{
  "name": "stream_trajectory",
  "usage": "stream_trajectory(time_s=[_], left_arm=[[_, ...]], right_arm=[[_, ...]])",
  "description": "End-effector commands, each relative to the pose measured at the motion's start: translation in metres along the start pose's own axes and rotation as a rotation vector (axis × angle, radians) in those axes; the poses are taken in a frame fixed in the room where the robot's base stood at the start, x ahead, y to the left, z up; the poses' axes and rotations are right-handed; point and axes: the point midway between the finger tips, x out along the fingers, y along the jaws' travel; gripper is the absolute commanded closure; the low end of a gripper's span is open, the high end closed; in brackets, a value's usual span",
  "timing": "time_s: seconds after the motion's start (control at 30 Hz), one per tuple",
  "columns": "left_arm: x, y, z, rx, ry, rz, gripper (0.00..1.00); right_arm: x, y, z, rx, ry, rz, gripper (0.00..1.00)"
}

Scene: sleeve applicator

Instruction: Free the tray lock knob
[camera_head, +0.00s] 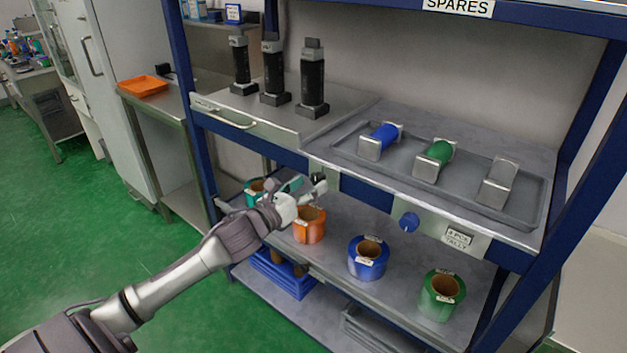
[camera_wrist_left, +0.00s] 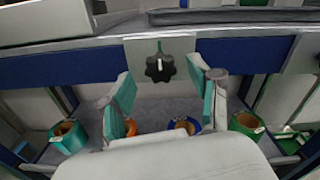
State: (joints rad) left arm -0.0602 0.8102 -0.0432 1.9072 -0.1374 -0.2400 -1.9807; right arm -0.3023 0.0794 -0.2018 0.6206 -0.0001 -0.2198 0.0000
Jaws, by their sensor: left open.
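The black lobed knob (camera_wrist_left: 158,67) sits on a light metal plate (camera_wrist_left: 140,46) at the shelf's front edge in the left wrist view. In the head view, the dark knob (camera_head: 318,178) is partly hidden by my left gripper (camera_head: 309,187). My left gripper also shows in the left wrist view (camera_wrist_left: 161,78), with its teal-padded fingers open. The knob appears between the fingertips in that view; I cannot tell whether they touch it. The grey tray (camera_head: 345,152) lies on the shelf to the right, behind the knob. My right gripper is not in view.
A drawer handle (camera_head: 222,116) is to the left. Orange (camera_head: 310,232), blue (camera_head: 366,266) and green (camera_head: 436,304) rolls stand on the lower shelf.

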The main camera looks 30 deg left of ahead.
Motion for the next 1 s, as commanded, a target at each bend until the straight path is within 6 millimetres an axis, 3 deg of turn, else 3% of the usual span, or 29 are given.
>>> stream_trajectory(time_s=[0.2, 0.53, 0.9, 1.0], left_arm=[[0.021, 0.0, 0.0, -0.001, -0.001, 0.0, 0.37], [0.023, 0.0, -0.001, -0.001, 0.001, 0.0, 0.37], [0.023, 0.0, -0.001, -0.001, 0.001, 0.0, 0.97], [0.023, 0.0, -0.001, -0.002, 0.001, 0.0, 0.97]], right_arm=[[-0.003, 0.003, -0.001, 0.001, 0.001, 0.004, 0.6], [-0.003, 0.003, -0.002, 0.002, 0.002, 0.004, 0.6], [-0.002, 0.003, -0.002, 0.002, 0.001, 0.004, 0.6], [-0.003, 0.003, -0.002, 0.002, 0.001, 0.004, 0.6]])
